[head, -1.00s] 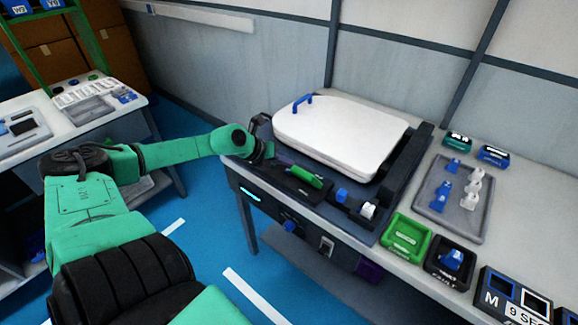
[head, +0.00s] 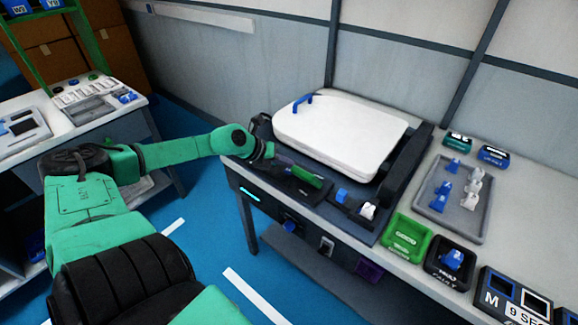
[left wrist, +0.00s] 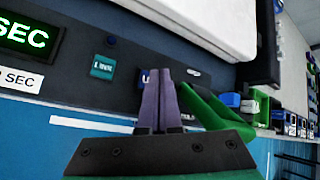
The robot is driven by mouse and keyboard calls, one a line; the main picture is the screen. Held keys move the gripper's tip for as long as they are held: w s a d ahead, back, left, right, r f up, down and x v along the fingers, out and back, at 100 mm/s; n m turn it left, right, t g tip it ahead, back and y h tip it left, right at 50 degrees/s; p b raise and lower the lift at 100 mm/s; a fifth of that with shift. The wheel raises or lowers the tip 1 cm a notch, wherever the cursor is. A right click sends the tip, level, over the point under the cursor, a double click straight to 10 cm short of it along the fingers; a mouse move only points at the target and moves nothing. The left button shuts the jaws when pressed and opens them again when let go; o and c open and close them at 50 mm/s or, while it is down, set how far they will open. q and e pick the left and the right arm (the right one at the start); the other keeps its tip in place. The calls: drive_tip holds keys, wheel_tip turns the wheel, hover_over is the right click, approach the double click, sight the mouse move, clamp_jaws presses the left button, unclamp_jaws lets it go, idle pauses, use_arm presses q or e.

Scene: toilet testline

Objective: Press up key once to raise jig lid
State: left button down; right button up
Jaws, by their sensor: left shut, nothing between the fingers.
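The white jig lid (head: 340,137) with its blue handle (head: 303,101) lies flat over the jig on the bench in the head view. My left gripper (head: 284,160) is at the lid's near left edge, above the dark panel. In the left wrist view its purple fingers (left wrist: 158,100) are together and empty. A blue key (left wrist: 145,77) sits directly behind the fingertips, partly hidden, its label unreadable. A teal key (left wrist: 103,67) lies to its left on the panel. I cannot tell whether the fingertips touch the blue key. My right gripper is not in view.
A green piece (head: 306,176) lies on the jig front beside the gripper. A green display (left wrist: 28,35) is left of the keys. Right of the jig are a green bin (head: 407,237), a black bin (head: 450,263) and a grey tray (head: 440,212) of blue and white parts.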

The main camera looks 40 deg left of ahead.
use_arm(q)
drive_tip(key=shift+f, duration=0.1)
idle(0.6)
drive_tip(key=shift+f+b, duration=0.3)
